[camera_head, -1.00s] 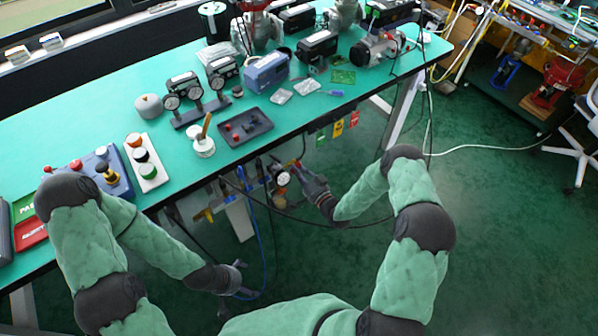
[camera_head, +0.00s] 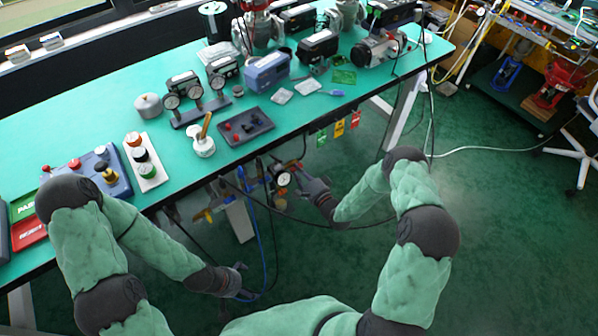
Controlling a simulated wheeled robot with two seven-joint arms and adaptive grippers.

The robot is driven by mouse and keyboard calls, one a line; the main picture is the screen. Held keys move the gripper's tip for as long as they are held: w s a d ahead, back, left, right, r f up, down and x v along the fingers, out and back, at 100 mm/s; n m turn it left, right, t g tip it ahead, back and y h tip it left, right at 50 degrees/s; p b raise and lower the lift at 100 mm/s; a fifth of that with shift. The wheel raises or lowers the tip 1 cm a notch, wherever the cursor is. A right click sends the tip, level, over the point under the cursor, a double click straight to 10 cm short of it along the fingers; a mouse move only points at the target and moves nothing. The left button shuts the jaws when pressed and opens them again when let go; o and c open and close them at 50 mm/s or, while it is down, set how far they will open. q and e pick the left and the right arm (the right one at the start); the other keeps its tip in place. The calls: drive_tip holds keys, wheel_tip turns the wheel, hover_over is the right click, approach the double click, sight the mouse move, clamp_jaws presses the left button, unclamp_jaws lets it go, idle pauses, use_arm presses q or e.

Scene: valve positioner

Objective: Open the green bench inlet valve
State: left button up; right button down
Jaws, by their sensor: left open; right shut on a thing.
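The inlet pipework hangs under the front edge of the bench, with a round white gauge (camera_head: 284,179) on it. My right gripper (camera_head: 299,172) is at this pipework, just right of the gauge. It is shut on a small part there, seemingly the valve's handle. The fingers hide that part, and I cannot make out its green colour. My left gripper (camera_head: 246,281) is open and empty, low in front of the bench, below and left of the gauge, near a blue hose (camera_head: 262,255).
The green-topped bench (camera_head: 330,120) carries gauges, a dark tray (camera_head: 245,127), a blue box (camera_head: 266,71) and other instruments. A black cable (camera_head: 345,226) loops below my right gripper. Coloured tags (camera_head: 339,129) hang from the bench edge.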

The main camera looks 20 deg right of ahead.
idle(0.5)
drive_tip(key=c, duration=1.2)
unclamp_jaws()
drive_tip(key=v, duration=1.2)
